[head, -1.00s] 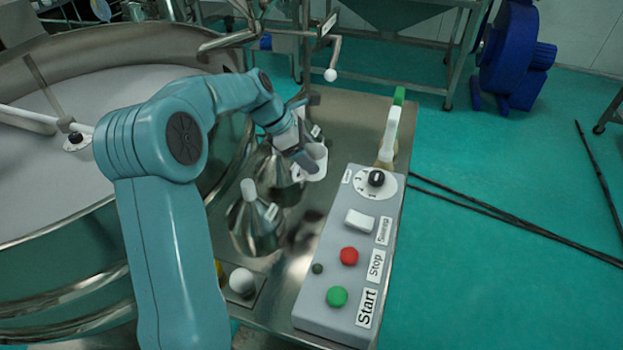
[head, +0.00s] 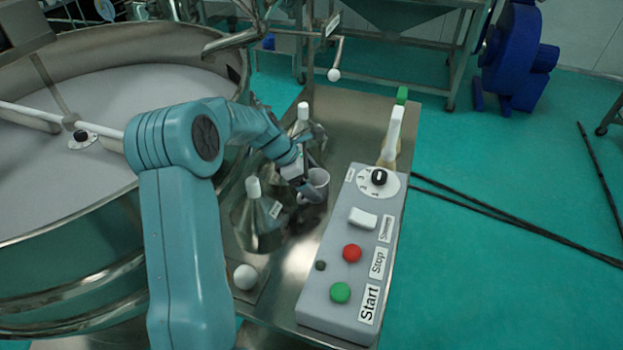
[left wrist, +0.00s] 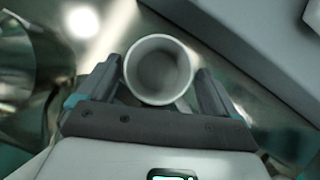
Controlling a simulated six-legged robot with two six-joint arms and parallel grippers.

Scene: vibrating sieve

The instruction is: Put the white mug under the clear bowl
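The white mug (head: 318,180) is upright beside the control box, in my left gripper (head: 302,182). In the left wrist view, the mug (left wrist: 158,70) shows from above with its round mouth open and empty. The dark fingers of the left gripper (left wrist: 157,85) stand on its two sides, close against its wall. The left arm hides part of the mug's surroundings in the head view. I cannot make out a clear bowl in either view. My right gripper is not in view.
Metal cones with white tops (head: 262,215) stand left of the mug on the steel table (head: 350,110). The grey control box (head: 325,300) with buttons and a dial lies to the right. A white-and-green bottle (head: 392,138) stands behind it. A large round sieve (head: 60,190) fills the left.

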